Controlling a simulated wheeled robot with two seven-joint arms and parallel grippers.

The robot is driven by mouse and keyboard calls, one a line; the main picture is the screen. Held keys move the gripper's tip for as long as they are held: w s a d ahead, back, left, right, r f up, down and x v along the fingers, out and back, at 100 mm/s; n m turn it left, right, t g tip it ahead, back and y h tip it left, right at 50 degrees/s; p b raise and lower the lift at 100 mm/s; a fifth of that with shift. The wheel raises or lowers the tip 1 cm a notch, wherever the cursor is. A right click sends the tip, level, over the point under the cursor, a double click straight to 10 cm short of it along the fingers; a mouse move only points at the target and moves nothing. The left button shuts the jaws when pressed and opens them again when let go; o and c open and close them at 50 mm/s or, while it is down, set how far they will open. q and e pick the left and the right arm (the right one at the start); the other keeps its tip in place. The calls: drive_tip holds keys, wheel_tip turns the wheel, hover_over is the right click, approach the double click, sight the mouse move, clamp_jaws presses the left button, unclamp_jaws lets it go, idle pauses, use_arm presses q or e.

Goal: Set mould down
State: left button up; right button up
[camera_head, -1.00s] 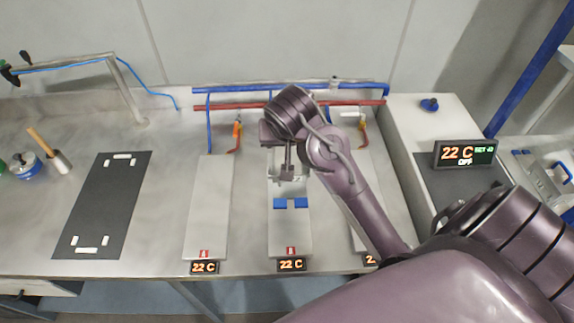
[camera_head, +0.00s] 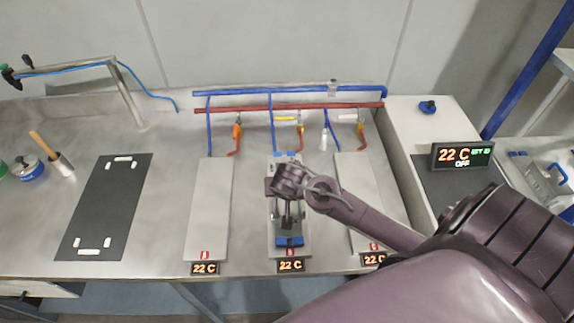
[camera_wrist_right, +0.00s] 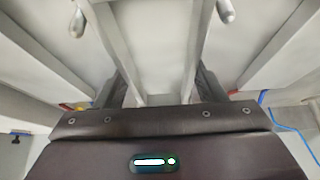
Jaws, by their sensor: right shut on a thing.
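The mould is a grey metal piece with blue end parts (camera_head: 289,241), over the middle grey plate (camera_head: 275,248) in the head view. More blue parts show at its back end, and my wrist hides much of its middle. My right gripper (camera_head: 288,222) points down and is shut on the mould. In the right wrist view, grey metal bars (camera_wrist_right: 155,60) run between my two fingers (camera_wrist_right: 160,90). Whether the mould touches the plate I cannot tell. My left gripper is not in view.
Bare plates lie to the left (camera_head: 209,210) and right (camera_head: 358,190) of the middle one. A black mat (camera_head: 105,205) lies further left. Blue and red pipes (camera_head: 230,108) run along the back. A display box (camera_head: 462,155) stands at right.

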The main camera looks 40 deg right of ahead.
drive_tip(key=shift+w+d+f, duration=0.1)
drive_tip(key=shift+f, duration=0.3)
drive_tip(key=shift+f, duration=0.15)
drive_tip(key=o, duration=1.5)
